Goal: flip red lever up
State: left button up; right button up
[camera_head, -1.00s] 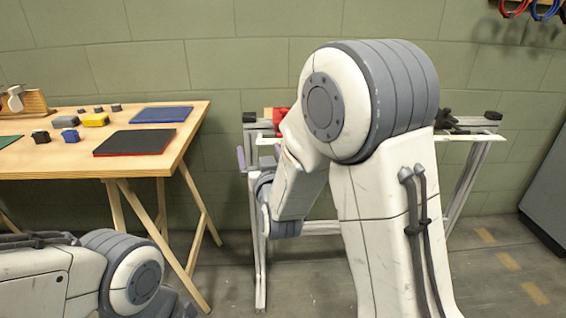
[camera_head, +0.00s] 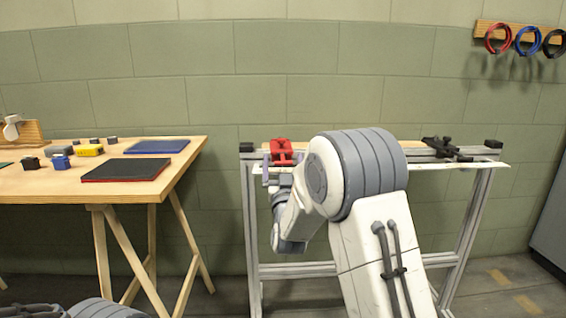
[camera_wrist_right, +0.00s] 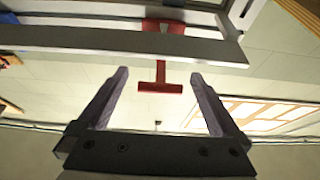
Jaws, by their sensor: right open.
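The red lever shows in the right wrist view as a T-shaped handle (camera_wrist_right: 160,85) on a stem joined to a red mount at the pale metal rail. In the head view its red fixture (camera_head: 281,151) sits at the left end of the metal stand's top. My right gripper (camera_wrist_right: 158,76) is open, with purple-grey fingers. In the wrist view the handle appears between the fingers, which do not grip it. How far it is in depth I cannot tell. In the head view the right gripper (camera_head: 283,161) is just in front of the fixture. My left gripper is out of view.
The metal stand (camera_head: 470,215) has a black clamp-like part (camera_head: 440,148) toward its right end. A wooden table (camera_head: 45,184) on the left holds mats and small blocks. Coloured rings (camera_head: 498,39) hang on the wall. Floor shows between table and stand.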

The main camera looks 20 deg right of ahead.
aim_at(283, 158)
jog(key=shift+w+d+r, duration=0.15)
jog(key=shift+w+r, duration=0.05)
jog(key=shift+w, duration=0.4)
jog(key=c, duration=1.3)
jog(key=shift+r+p, duration=0.25)
jog(key=shift+p, duration=0.25)
jog(key=r+g+p, duration=0.1)
jog(key=g+p, duration=0.1)
jog(key=p, duration=0.4)
jog(key=r+g+y+p, duration=0.1)
jog(key=g+p, duration=0.1)
jog(key=p, duration=0.3)
jog(key=r+g+y+p, duration=0.1)
jog(key=g+p, duration=0.2)
jog(key=p, duration=0.3)
jog(key=shift+w+d+r+p, duration=0.15)
jog(key=shift+w+p, duration=0.2)
jog(key=g+p, duration=0.2)
jog(key=p, duration=0.7)
jog(key=w+g+y+p, duration=0.1)
jog(key=g+p, duration=0.1)
jog(key=p, duration=0.7)
jog(key=w+r+g+p, duration=0.1)
jog(key=g+p, duration=0.1)
jog(key=p, duration=0.7)
jog(key=shift+d+g+y, duration=0.3)
jog(key=shift+g+y, duration=0.1)
jog(key=shift+w+f+p, duration=0.15)
jog(key=shift+f+p, duration=0.05)
jog(key=shift+p, duration=0.95)
